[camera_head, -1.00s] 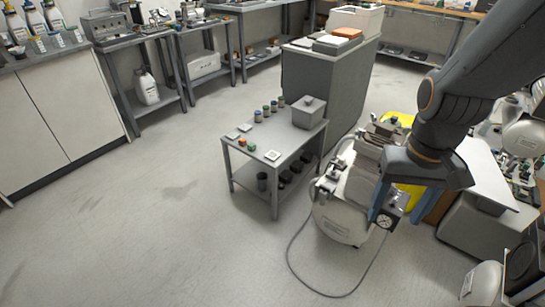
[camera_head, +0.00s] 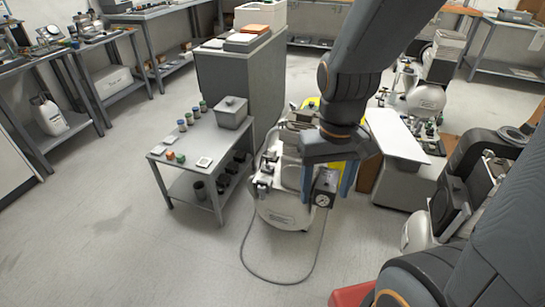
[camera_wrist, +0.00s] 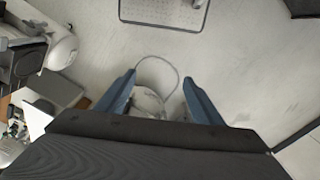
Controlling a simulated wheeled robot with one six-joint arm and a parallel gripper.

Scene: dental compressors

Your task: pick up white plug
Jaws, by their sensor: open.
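I cannot make out a white plug for certain in either view. Small flat white squares lie on the small grey table, one at its front right corner (camera_head: 204,162) and one at its left edge (camera_head: 157,150). My gripper (camera_head: 326,190) is open, pointing down, its blue fingers in front of the white compressor (camera_head: 285,212) in the head view. A box with a round gauge (camera_head: 324,198) shows between the fingers. In the wrist view my gripper (camera_wrist: 158,82) is empty, with part of a white tank (camera_wrist: 147,101) and a thin cable loop (camera_wrist: 165,62) beyond it.
The small grey table (camera_head: 190,172) also bears a lidded grey box (camera_head: 232,112) and several small coloured jars. A grey cabinet (camera_head: 238,75) stands behind it. A grey hose (camera_head: 285,281) loops on the floor before the compressor. The floor at the front left is clear.

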